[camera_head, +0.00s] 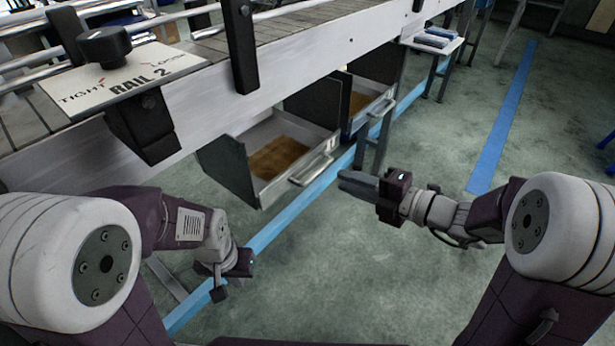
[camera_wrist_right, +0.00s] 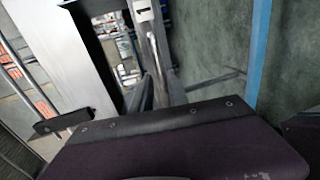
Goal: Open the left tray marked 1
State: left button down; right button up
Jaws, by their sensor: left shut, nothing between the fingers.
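The left tray (camera_head: 225,160) under the conveyor stands pulled out, with brown material inside. Its pale bar handle (camera_head: 312,170) is on the front; in the right wrist view the handle (camera_wrist_right: 157,52) shows near a white label marked 1 (camera_wrist_right: 143,12). My right gripper (camera_head: 357,182) is just right of this handle, its fingers pointing at it. In the wrist view its fingers (camera_wrist_right: 160,88) stand apart, with the handle beyond or between them; contact cannot be told. My left gripper (camera_head: 222,285) is low at the left, shut and empty, away from the trays.
A second tray with brown material (camera_head: 360,103) stands out farther right, with its own handle (camera_head: 382,106). The conveyor side rail (camera_head: 300,60) runs above both trays. A small table (camera_head: 433,42) stands at the back.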

aim_at(319, 170)
jog(key=b+x, duration=0.5)
jog(key=x, duration=0.3)
jog(key=shift+w+a+f, duration=0.1)
jog(key=shift+a+f, duration=0.05)
jog(key=shift+a, duration=0.1)
jog(key=shift+w+a, duration=0.15)
jog(key=shift+a, duration=0.05)
grip_shut()
jog(key=shift+d, duration=0.1)
dwell(0.8)
